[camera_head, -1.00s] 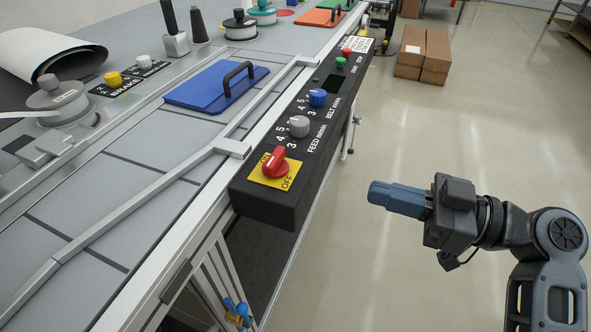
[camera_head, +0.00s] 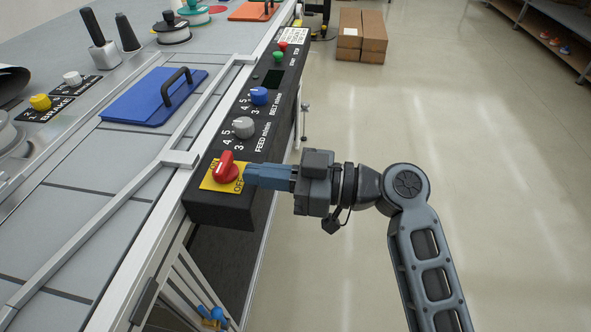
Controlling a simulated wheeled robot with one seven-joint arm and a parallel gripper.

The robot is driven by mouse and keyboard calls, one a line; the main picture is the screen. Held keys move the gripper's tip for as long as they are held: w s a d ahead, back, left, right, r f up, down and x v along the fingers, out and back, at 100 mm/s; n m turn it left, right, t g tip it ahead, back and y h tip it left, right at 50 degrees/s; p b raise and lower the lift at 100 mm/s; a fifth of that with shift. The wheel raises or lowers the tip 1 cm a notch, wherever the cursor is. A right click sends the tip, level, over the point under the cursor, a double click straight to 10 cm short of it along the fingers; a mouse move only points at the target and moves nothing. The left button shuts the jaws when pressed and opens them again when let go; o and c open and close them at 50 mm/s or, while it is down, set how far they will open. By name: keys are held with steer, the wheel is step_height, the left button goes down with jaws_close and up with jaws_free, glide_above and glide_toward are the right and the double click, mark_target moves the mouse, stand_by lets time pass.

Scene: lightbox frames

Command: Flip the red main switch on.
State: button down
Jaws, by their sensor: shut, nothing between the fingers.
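The red main switch (camera_head: 226,168) is a rotary knob on a yellow plate (camera_head: 211,184) at the near end of the black control panel. The knob's handle points up and slightly left in the picture; "OFF" is readable at the plate's lower right, and the lettering at its upper left is partly hidden by the knob. My gripper (camera_head: 248,175) is shut and empty. Its fingertips are just right of the red knob, over the plate's right edge. I cannot tell whether they touch the knob.
Farther along the panel (camera_head: 231,208) are a grey FEED knob (camera_head: 243,127), a blue BELT knob (camera_head: 259,96), a green button (camera_head: 281,57) and a red button (camera_head: 283,46). A blue plate with a handle (camera_head: 150,97) lies on the table. Open floor lies to the right; cardboard boxes (camera_head: 361,36) stand farther back.

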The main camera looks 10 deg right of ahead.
mark_target(224, 168)
steer(key=shift+x, duration=1.45)
